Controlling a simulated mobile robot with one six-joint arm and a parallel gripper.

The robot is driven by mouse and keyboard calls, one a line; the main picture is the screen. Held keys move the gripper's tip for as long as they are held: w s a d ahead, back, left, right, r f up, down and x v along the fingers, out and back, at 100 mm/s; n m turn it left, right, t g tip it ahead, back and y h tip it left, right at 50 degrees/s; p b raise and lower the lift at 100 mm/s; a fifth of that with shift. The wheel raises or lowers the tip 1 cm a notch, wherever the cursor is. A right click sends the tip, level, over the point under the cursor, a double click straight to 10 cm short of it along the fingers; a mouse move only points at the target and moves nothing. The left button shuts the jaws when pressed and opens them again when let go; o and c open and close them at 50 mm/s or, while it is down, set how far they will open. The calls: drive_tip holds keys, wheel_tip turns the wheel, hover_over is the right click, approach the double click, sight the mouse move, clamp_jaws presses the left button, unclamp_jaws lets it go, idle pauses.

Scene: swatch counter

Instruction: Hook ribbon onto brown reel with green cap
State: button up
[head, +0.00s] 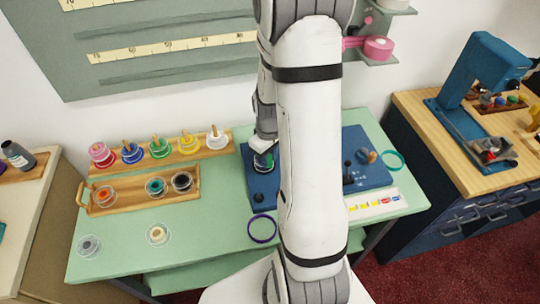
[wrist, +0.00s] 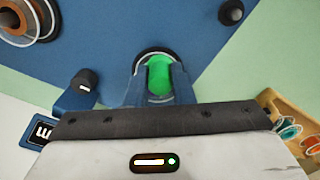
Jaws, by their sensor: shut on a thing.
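My gripper (wrist: 157,80) is shut on a round green-topped piece (wrist: 160,76), its two blue-grey fingers on either side. A dark round base with a pale rim shows around it, on the blue board (wrist: 220,60). A brown reel-like piece (wrist: 18,22) is partly cut off at the wrist view's upper left. I cannot make out a ribbon strand; my arm hides the board's middle.
A wooden tray (head: 140,205) with several reels and a rack (head: 185,153) of coloured spools stand left. A purple ring (head: 262,242) lies in front of the board, a teal ring (head: 401,153) at right. A dark knob (wrist: 231,12) stands on the board.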

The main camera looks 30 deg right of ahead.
drive_tip(key=shift+s, duration=0.1)
drive_tip(key=shift+r+p, duration=1.75)
drive_tip(key=shift+r, duration=0.7)
